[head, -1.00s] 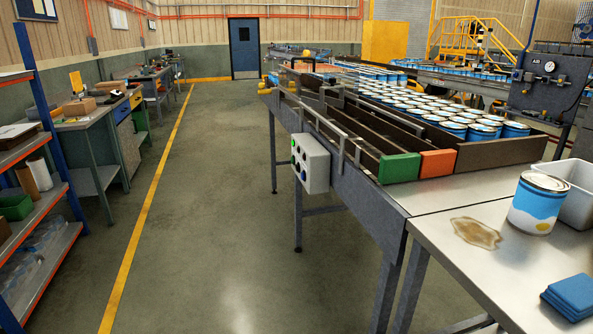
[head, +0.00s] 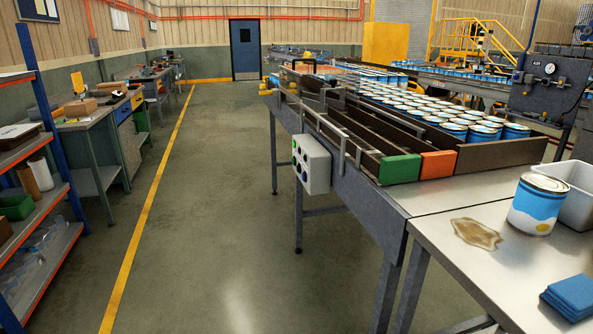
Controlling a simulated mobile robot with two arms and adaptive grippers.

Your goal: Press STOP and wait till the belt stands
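A grey control box (head: 311,164) with several buttons hangs on the near left side of the conveyor frame. A green button shows on its left face; the other buttons are small and dark, and I cannot tell which is STOP. The belt (head: 350,138) runs between dark side rails, with a green block (head: 400,168) and an orange block (head: 438,164) at its near end. Many blue and white cans (head: 430,108) stand packed on the conveyor. Neither of my grippers is in view.
A metal table (head: 480,272) at the front right carries a brown spill (head: 476,234), a single can (head: 538,204), a folded blue cloth (head: 573,296) and a white bin (head: 577,190). Shelves (head: 40,190) and benches (head: 95,135) line the left. The floor (head: 215,215) between is clear.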

